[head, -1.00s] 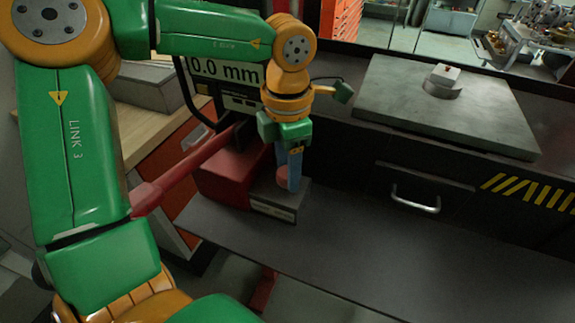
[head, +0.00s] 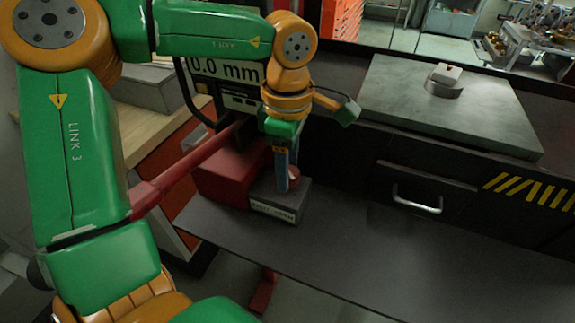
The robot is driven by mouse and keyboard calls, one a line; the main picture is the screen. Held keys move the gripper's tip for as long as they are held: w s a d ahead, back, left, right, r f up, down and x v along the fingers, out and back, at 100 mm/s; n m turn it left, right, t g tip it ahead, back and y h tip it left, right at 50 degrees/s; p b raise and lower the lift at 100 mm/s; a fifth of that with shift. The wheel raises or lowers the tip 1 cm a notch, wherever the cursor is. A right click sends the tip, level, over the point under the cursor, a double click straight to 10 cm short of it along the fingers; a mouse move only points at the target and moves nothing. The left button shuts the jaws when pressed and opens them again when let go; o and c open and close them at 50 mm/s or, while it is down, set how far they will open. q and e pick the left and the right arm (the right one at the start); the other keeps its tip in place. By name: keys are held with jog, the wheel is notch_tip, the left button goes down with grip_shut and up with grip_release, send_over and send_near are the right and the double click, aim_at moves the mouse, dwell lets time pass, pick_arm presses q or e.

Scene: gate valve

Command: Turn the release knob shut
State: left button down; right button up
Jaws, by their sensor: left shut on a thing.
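The release knob (head: 295,175) is a small reddish knob, partly hidden by my gripper. It sits at a grey block (head: 285,205) with a label on its front, beside the red pump body (head: 225,178). My left gripper (head: 283,186) points down at the knob with its blue-grey fingers and is shut on it. The knob shows at the right side of the fingers. How far the knob is turned cannot be seen. My right gripper is not in view.
A long red bar (head: 185,168) slopes down left from the pump. A display (head: 225,72) reading 0.0 mm stands behind my wrist. A grey plate (head: 440,115) with a small metal part (head: 446,75) lies right. The dark bench front (head: 400,255) is clear.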

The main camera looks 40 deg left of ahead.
pick_arm(q)
jog(key=m, duration=0.5)
jog(key=shift+m+p, duration=0.4)
jog(key=shift+m, duration=2)
jog(key=shift+c, duration=1.4)
grip_release()
notch_tip(320, 180, up, 7)
jog(key=shift+r, duration=0.1)
